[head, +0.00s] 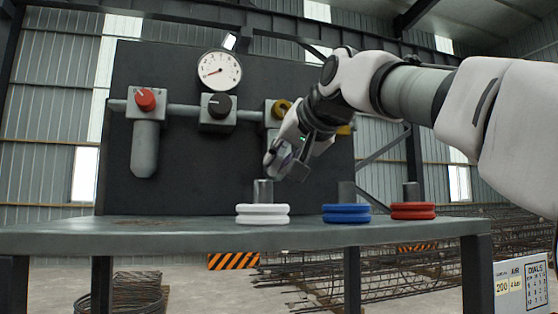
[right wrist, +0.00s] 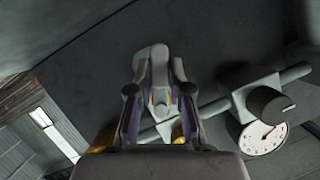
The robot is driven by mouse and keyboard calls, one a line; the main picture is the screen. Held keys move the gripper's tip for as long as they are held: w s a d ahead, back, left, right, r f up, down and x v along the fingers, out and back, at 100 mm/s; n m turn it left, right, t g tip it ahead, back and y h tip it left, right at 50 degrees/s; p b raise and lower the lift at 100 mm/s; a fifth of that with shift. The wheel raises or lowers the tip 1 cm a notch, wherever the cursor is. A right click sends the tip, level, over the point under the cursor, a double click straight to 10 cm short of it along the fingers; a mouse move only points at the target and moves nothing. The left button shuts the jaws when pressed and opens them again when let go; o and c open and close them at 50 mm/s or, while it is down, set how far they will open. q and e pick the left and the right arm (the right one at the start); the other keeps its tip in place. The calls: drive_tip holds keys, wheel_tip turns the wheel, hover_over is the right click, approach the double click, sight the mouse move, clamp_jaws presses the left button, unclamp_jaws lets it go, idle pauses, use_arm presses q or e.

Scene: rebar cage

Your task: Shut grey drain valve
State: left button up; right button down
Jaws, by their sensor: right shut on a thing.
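My left gripper is in neither view.
The dark panel (head: 180,185) also carries a red knob (head: 145,99), a black knob (head: 219,106) and a gauge (head: 219,70). On the bench (head: 150,238) below stand white rings (head: 262,214), blue rings (head: 346,213) and red rings (head: 412,211) on pegs. The bench's left part is clear.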

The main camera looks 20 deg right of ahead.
drive_tip(key=m+y+b, duration=0.1)
drive_tip(key=m, duration=0.1)
drive_tip(key=a+r+m+t+y+b, duration=0.1)
drive_tip(key=m, duration=0.2)
drive_tip(key=a+r+m+t+y+b, duration=0.1)
drive_tip(key=m+y, duration=0.1)
drive_tip(key=m, duration=0.1)
drive_tip(key=shift+r, duration=0.2)
drive_tip(key=shift+r+m+t+b, duration=0.4)
drive_tip(key=shift+r+m, duration=0.05)
drive_tip(key=shift+m, duration=0.55)
drive_tip(key=shift+d+r, duration=0.1)
drive_tip(key=shift+r, duration=0.05)
drive_tip(key=c, duration=1.2)
unclamp_jaws()
drive_tip(key=shift+o, duration=0.6)
drive_tip(key=shift+w+a+f, duration=0.25)
drive_tip(key=shift+w+a, duration=0.05)
drive_tip(key=shift+w, duration=0.15)
drive_tip(key=shift+s, duration=0.1)
